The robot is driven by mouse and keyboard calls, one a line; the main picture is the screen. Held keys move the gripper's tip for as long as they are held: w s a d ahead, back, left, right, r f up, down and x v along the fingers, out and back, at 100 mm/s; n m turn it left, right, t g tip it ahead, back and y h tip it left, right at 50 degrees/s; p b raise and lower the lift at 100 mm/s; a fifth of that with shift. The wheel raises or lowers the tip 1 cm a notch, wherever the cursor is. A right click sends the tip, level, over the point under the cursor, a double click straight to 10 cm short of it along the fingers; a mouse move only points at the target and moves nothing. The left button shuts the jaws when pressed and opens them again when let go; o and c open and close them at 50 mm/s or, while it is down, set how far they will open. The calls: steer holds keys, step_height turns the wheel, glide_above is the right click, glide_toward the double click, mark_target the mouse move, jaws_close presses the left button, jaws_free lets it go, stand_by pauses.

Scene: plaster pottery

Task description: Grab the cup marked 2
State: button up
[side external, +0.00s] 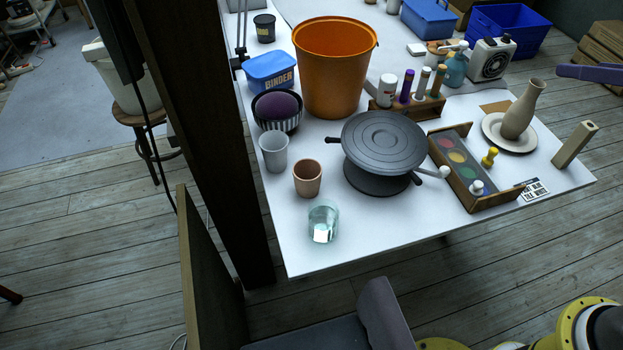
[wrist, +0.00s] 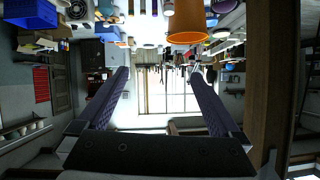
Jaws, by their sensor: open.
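No mark "2" is readable on any cup. Three cup-like vessels stand upright at the table's left front in the side view: a grey cup (side external: 274,153), a tan cup (side external: 307,179), and a clear glass (side external: 323,218) with a bright white patch low on it. My gripper (wrist: 158,78) shows in the wrist view with its two purple fingers wide apart and nothing between them. It is open and away from the cups. I cannot make out the cups clearly in the wrist view, which looks across the room upside down.
A large orange bucket (side external: 335,70) stands behind the cups. A grey banding wheel (side external: 384,142) is right of the tan cup. A striped bowl (side external: 277,111) holds a purple ball behind the grey cup. A paint box (side external: 465,170) and a vase (side external: 523,110) are further right. The front table edge is clear.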

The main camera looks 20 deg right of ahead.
steer(key=w+a+r+t+y, duration=0.1)
steer(key=w+a+t, duration=0.25)
steer(key=w, duration=0.75)
steer(key=w+a+f, duration=0.6)
steer(key=a, duration=0.2)
steer(key=s+a+f+n+g+y, duration=0.1)
steer(key=s+a+f+n, duration=0.15)
steer(key=a+f, duration=0.45)
steer(key=s+a+f+n+g+y, duration=0.1)
steer(key=s+a+f+y, duration=0.15)
steer(key=f, duration=0.85)
steer(key=s+a+f+n+g, duration=0.1)
steer(key=s+a+f+n, duration=0.15)
steer(key=a+f, duration=0.5)
steer(key=m, duration=0.1)
glide_toward(300, 165)
steer(key=shift+y, duration=0.35)
steer(key=shift+x, duration=2.35)
steer(key=shift+d+f, duration=0.15)
steer(key=shift+f, duration=0.05)
steer(key=shift+c, duration=0.2)
